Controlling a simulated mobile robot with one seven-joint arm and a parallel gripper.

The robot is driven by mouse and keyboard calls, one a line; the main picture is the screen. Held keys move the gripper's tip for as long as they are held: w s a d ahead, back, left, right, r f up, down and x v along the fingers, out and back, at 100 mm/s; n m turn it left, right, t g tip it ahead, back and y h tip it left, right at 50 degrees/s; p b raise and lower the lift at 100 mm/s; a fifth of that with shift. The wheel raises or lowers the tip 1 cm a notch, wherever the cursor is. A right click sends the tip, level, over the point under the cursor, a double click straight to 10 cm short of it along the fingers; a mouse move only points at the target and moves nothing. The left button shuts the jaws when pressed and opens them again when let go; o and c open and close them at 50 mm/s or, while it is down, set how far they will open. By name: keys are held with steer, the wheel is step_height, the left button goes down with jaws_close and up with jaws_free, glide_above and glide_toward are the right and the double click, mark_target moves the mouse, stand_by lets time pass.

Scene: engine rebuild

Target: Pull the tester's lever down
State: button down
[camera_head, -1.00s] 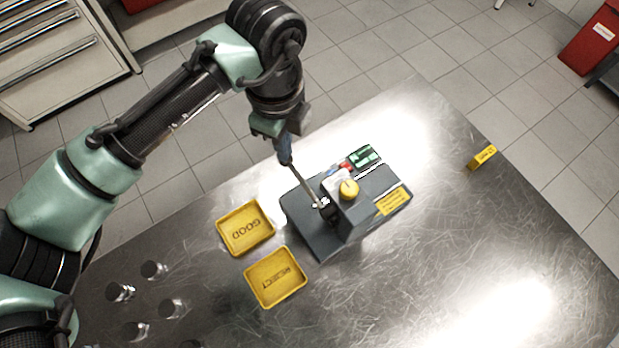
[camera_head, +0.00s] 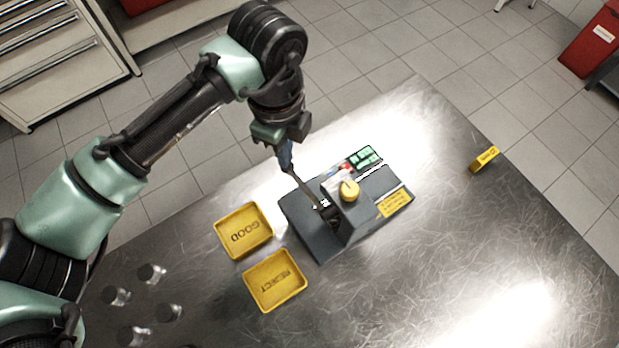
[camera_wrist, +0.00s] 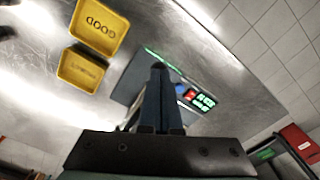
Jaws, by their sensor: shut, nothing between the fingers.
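The tester (camera_head: 310,226) is a dark grey box on the metal table, with a yellow knob (camera_head: 349,190) and a lit green display (camera_head: 365,158). Its lever (camera_head: 306,190) is a thin rod slanting from the middle of the box up-left toward my gripper (camera_head: 287,166). My gripper is shut, its blue fingers at the lever's outer end; whether they touch it I cannot tell. In the wrist view the shut fingers (camera_wrist: 158,72) stand in front of the tester (camera_wrist: 130,82) and hide the lever. The display also shows there (camera_wrist: 204,101).
Yellow GOOD (camera_head: 243,230) and REJECT (camera_head: 275,280) trays lie left of the tester. Several small cylindrical metal parts (camera_head: 152,273) stand at lower left. A yellow block (camera_head: 484,159) sits at the table's right edge.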

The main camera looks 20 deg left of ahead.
step_height(320, 180, up, 12)
steer(key=p, duration=0.9)
steer(key=shift+s+d+f+p, duration=0.15)
steer(key=shift+p, duration=0.2)
stand_by(0.3)
